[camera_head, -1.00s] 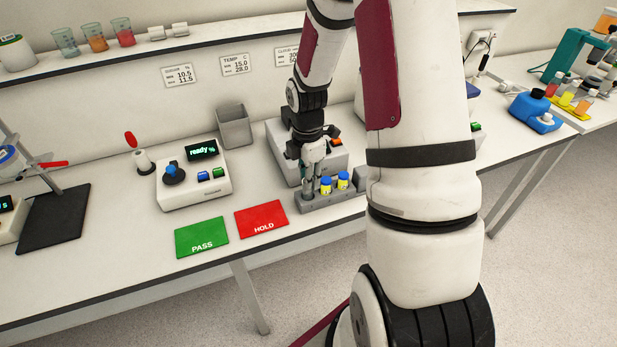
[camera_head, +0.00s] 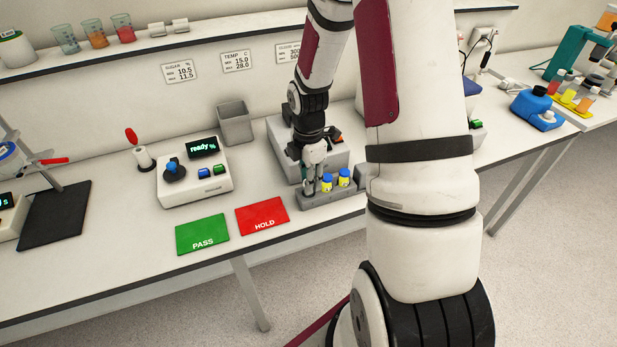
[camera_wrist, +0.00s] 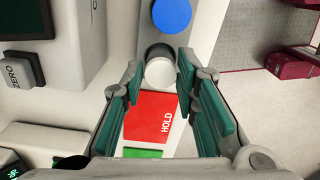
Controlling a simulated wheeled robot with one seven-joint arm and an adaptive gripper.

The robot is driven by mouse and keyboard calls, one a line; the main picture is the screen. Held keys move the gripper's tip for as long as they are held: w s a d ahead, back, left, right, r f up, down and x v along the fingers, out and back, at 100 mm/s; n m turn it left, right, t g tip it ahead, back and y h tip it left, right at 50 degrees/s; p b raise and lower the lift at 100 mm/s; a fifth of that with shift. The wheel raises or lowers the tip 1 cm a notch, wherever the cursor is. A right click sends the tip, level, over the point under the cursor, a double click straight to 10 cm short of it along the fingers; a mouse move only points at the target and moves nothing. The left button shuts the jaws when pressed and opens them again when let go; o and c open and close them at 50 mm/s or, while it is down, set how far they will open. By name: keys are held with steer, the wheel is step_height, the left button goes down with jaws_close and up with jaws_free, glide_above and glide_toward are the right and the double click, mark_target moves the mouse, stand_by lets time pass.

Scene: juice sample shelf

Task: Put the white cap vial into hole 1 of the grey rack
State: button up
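The white cap vial shows in the wrist view as a round white cap (camera_wrist: 160,73) between my fingertips. Its body is hidden below the cap. My gripper (camera_wrist: 161,75) points down with a finger close on either side of the cap and appears shut on it. In the head view my gripper (camera_head: 312,187) is at the left end of the grey rack (camera_head: 322,200). The vial and the hole there are mostly hidden by the fingers. I cannot tell how deep the vial sits.
The red HOLD mat (camera_head: 262,215) and green PASS mat (camera_head: 202,234) lie empty to the left. A grey machine (camera_head: 285,150) stands behind the rack.

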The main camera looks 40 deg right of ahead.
steer(key=shift+o, duration=0.9)
steer(key=s+a+r+m+t+h, duration=0.1)
steer(key=a+r+m, duration=0.1)
steer(key=r, duration=0.8)
steer(key=s+a+r+m, duration=0.1)
steer(key=a+r, duration=0.1)
steer(key=r, duration=0.7)
steer(key=s+a+r+m+t+y, duration=0.1)
steer(key=s+a+r+m+t, duration=0.3)
steer(key=s+a+r+m, duration=0.7)
steer(key=s+a+m, duration=0.1)
steer(key=s+m, duration=0.1)
steer(key=s, duration=0.1)
steer(key=shift+r+m+t+b, duration=0.25)
steer(key=shift+m+t+b, duration=0.05)
steer(key=shift+b, duration=0.05)
steer(key=shift+a, duration=0.1)
